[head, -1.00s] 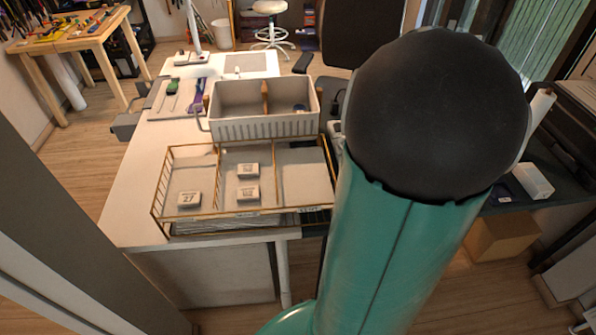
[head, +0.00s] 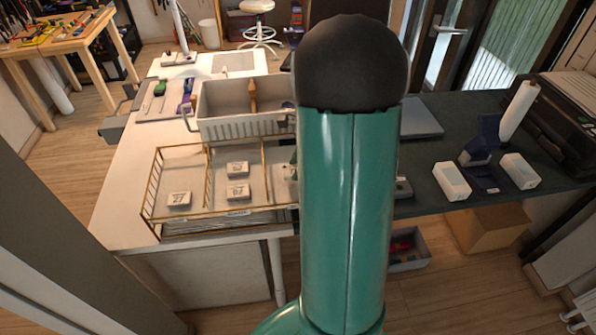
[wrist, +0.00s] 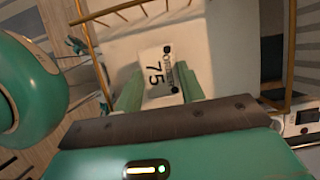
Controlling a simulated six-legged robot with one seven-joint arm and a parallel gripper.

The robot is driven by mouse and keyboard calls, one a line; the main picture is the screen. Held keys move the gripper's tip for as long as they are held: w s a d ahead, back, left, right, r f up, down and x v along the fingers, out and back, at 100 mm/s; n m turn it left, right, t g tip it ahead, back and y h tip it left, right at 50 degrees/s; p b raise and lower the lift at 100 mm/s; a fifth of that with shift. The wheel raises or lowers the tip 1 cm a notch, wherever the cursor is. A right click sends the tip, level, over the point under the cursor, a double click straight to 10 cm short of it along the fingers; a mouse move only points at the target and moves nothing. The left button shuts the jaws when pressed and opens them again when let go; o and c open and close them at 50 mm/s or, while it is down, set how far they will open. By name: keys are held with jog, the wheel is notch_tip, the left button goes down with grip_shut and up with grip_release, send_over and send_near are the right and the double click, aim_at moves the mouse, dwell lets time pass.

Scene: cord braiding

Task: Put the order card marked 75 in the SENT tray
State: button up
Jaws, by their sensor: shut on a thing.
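The white order card marked 75 (wrist: 155,58) is between the green fingers of my gripper (wrist: 160,80) in the wrist view, which are shut on it. Its number faces the wrist camera. Behind it is a pale tray floor (wrist: 219,60) with a gold wire rim. Whether the card touches that floor, I cannot tell. In the head view the gold wire tray rack (head: 150,196) has side-by-side compartments. My arm covers most of its right compartment and nearly all of my gripper. No SENT label is readable now.
A card marked 27 (head: 178,199) lies in the left compartment. Two more cards, the back one (head: 237,168) and the front one (head: 238,191), lie in the middle one. A grey divided bin (head: 230,128) stands behind the rack. White boxes (head: 451,182) stand on the dark right-hand table.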

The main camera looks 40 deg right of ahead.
jog(key=shift+f, duration=1.25)
jog(key=shift+f, duration=0.15)
jog(key=o, duration=1)
